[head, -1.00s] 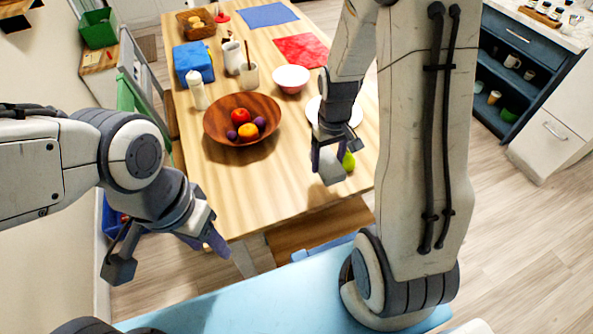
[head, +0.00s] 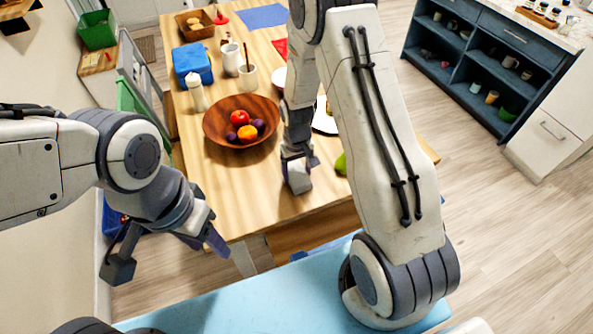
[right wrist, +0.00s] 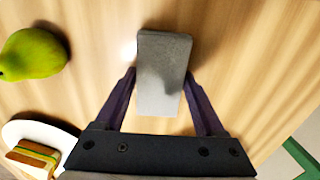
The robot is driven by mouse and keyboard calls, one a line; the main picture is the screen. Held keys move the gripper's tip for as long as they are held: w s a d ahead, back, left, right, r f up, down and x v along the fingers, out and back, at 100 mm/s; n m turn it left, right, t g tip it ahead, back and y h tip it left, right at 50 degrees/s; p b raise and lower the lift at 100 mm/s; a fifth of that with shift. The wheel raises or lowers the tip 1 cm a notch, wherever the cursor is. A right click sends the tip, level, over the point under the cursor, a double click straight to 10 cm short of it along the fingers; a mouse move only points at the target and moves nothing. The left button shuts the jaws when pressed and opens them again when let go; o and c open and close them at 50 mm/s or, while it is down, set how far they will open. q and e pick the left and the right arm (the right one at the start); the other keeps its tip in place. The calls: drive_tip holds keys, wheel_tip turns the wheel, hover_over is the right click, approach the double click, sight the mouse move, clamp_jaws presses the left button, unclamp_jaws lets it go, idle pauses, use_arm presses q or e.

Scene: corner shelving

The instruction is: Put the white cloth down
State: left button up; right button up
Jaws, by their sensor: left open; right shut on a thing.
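I cannot tell whether the cloth touches the tabletop. My left gripper (head: 165,255) is open and empty, off the table's near left corner.
A brown bowl of fruit (head: 214,128) stands left of the cloth. A green pear (right wrist: 32,53) and a white plate with a sandwich (right wrist: 40,132) lie nearby. Bare wood surrounds the cloth. My right arm hides part of the table's right side.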

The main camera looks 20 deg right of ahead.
sight(297, 172)
drive_tip(key=shift+f, duration=0.15)
drive_tip(key=o, duration=1.2)
drive_tip(key=shift+c, duration=0.2)
wheel_tip(297, 172, up, 12)
drive_tip(key=s+a+r+n, duration=0.3)
drive_tip(key=s+a+r, duration=0.5)
drive_tip(key=s+a, duration=0.25)
drive_tip(key=s+a+r+n, duration=0.1)
drive_tip(key=s+a+n, duration=0.1)
drive_tip(key=s, duration=0.4)
drive_tip(key=s+a+r+n+y, duration=0.1)
drive_tip(key=s+r+n, duration=0.1)
drive_tip(key=s, duration=0.5)
drive_tip(key=shift+a, duration=0.35)
drive_tip(key=shift+s, duration=0.1)
